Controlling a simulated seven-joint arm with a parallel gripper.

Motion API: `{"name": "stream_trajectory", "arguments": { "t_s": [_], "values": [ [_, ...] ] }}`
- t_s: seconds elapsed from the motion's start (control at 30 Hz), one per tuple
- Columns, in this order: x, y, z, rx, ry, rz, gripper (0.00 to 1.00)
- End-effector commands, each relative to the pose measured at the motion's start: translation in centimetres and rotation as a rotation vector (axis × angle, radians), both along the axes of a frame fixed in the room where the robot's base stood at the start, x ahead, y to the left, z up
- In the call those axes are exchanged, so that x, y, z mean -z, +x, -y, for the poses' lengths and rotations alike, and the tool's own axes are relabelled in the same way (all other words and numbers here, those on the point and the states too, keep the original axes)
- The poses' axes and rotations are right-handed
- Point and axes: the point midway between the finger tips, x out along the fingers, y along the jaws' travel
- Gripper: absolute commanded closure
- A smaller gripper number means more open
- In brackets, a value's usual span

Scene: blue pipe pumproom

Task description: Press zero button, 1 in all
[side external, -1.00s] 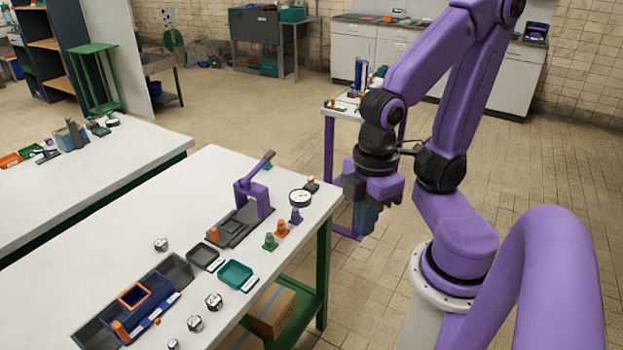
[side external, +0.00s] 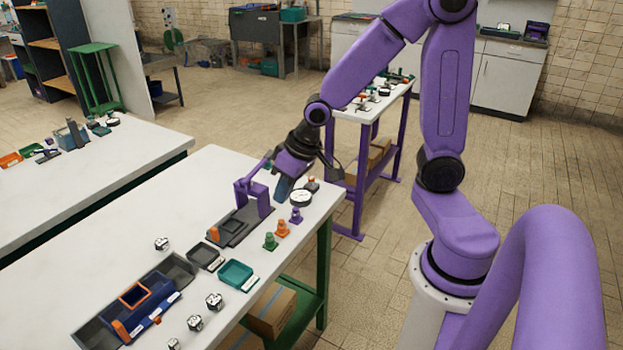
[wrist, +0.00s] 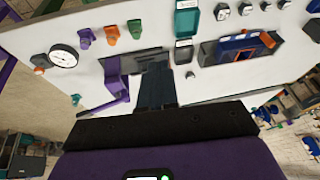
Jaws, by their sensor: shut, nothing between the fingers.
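A small dark box with an orange-red top (side external: 312,184) stands at the far right corner of the table, behind the round white dial gauge (side external: 301,198). It looks like a button, but no label for zero is readable. In the wrist view the box (wrist: 39,62) is at the left, beside the gauge (wrist: 63,56). My gripper (side external: 282,196) points down over the table, just right of the purple lever press (side external: 258,197) and left of the gauge. Its dark blue fingers (wrist: 155,92) are shut and empty. Whether they touch anything cannot be told.
Green (side external: 270,242), orange (side external: 282,230) and purple (side external: 296,216) small pieces stand along the right edge. A teal tray (side external: 252,279), a dark tray (side external: 194,263) and dice-like blocks (side external: 214,301) lie nearer. The table's middle left is clear.

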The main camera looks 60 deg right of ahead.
Motion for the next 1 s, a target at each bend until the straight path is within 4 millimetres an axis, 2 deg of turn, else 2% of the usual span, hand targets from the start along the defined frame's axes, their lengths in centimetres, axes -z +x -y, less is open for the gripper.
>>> {"name": "stream_trajectory", "arguments": {
  "t_s": [0.03, 0.2, 0.37, 0.5, 0.7, 0.8, 0.9, 1.0],
  "values": [
    [0.4, 1.4, 1.3, 0.078, 0.016, 0.015, 1.00],
    [1.5, 5.4, 5.8, 0.319, 0.073, 0.087, 1.00],
    [2.4, 8.3, 11.0, 0.544, 0.127, 0.162, 1.00],
    [3.3, 10.0, 16.1, 0.737, 0.169, 0.233, 1.00],
    [4.3, 10.8, 23.4, 0.984, 0.222, 0.341, 1.00],
    [4.7, 10.7, 26.2, 1.076, 0.241, 0.385, 1.00],
    [4.9, 10.5, 28.2, 1.138, 0.255, 0.420, 1.00],
    [5.0, 10.3, 29.4, 1.174, 0.263, 0.441, 1.00]
  ]
}}
